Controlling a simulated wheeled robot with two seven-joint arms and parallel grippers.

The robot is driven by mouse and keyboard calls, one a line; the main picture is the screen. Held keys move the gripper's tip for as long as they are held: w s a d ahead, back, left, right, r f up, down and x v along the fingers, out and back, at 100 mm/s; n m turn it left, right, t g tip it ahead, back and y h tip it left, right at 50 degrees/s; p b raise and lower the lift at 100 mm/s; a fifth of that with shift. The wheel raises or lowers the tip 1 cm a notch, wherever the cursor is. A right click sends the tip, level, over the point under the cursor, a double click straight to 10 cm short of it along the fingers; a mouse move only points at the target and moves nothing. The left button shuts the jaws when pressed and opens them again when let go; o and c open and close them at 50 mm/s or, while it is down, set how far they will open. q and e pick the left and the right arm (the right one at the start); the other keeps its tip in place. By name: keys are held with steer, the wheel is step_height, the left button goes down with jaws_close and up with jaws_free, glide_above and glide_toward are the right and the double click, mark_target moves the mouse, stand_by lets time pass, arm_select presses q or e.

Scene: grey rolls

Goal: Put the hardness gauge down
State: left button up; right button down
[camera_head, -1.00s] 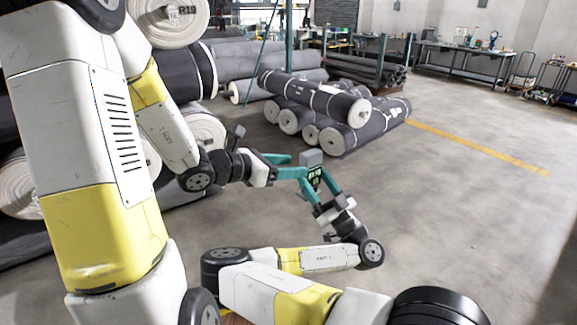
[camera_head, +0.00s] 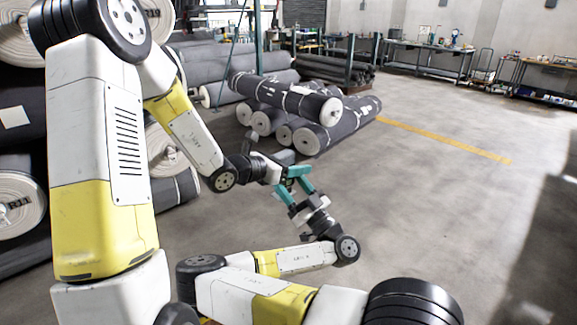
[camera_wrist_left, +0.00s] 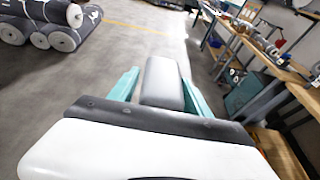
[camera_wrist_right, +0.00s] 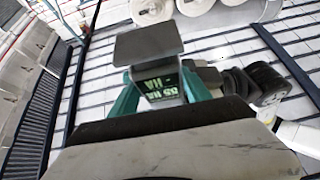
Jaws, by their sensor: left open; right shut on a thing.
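The hardness gauge (camera_head: 284,157) is a small device with a grey block-shaped head and a dark body with a lit green display. My right gripper (camera_head: 294,190) is shut on its body; the display (camera_wrist_right: 162,86) reads between the teal fingers in the right wrist view, with the grey head (camera_wrist_right: 148,42) beyond. My left gripper (camera_head: 288,170) is open at the gauge. In the left wrist view its teal fingers stand either side of the grey head (camera_wrist_left: 162,82), apparently with a small gap. Contact there cannot be told. The gauge is held in the air.
Workbenches (camera_head: 430,55) line the back wall. The concrete floor (camera_head: 440,210) to the right is clear, with a yellow line.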

arm_select(q)
steer(key=shift+s+d, duration=0.1)
jaws_close()
arm_select(e)
steer(key=shift+c, duration=2)
jaws_free()
arm_select(q)
steer(key=shift+s, duration=0.1)
arm_select(e)
steer(key=shift+w+f, duration=0.1)
